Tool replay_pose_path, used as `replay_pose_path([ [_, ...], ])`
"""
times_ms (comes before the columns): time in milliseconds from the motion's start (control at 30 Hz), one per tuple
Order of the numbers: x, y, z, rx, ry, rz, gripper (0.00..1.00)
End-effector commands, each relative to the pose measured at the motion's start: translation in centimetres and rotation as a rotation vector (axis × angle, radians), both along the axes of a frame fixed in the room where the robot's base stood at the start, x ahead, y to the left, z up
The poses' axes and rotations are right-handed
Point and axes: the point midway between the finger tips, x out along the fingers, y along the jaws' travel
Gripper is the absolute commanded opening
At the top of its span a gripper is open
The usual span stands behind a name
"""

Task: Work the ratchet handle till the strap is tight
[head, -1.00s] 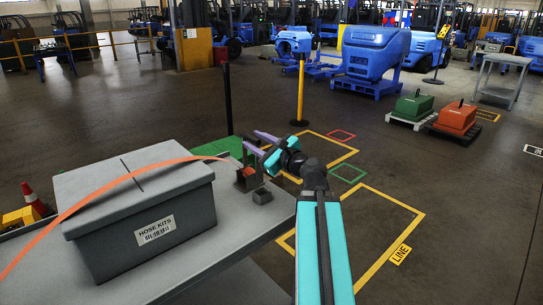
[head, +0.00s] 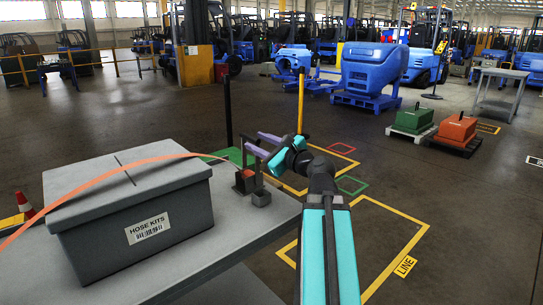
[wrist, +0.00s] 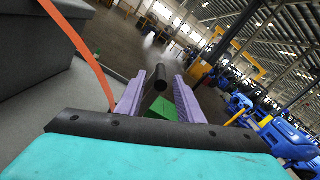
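An orange strap (head: 108,176) arches over the grey lidded box (head: 150,221) labelled HOSE KITS and runs down to a small ratchet fixture (head: 244,181) at the table's right end. In the wrist view the strap (wrist: 82,50) passes at upper left. The dark ratchet handle (head: 259,170) stands roughly upright by the fixture. Its round black end (wrist: 157,80) shows between my fingers in the wrist view. My gripper (head: 258,143) has two purple fingers, spread apart with gaps visible beside the handle end. Whether a finger touches the handle is unclear.
The grey table (head: 225,233) carries the box, with a small grey block (head: 261,198) near its edge. A black post (head: 228,110) and a yellow post (head: 300,95) stand beyond. Green (head: 411,119) and orange (head: 457,129) weights sit on pallets at right. Open floor lies between.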

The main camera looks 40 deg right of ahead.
Motion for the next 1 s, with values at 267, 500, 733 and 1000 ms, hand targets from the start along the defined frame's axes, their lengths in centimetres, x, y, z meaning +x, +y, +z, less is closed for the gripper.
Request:
replay_pose_path([
  [267, -1.8, -0.2, -0.3, -0.001, -0.001, -0.004, 0.34],
  [500, -3.6, -0.4, -0.4, -0.001, 0.0, -0.004, 0.34],
  [733, -4.7, -0.4, -0.4, -0.001, 0.0, -0.004, 0.34],
  [1000, -5.7, -0.5, -0.2, 0.0, 0.002, -0.003, 0.34],
])
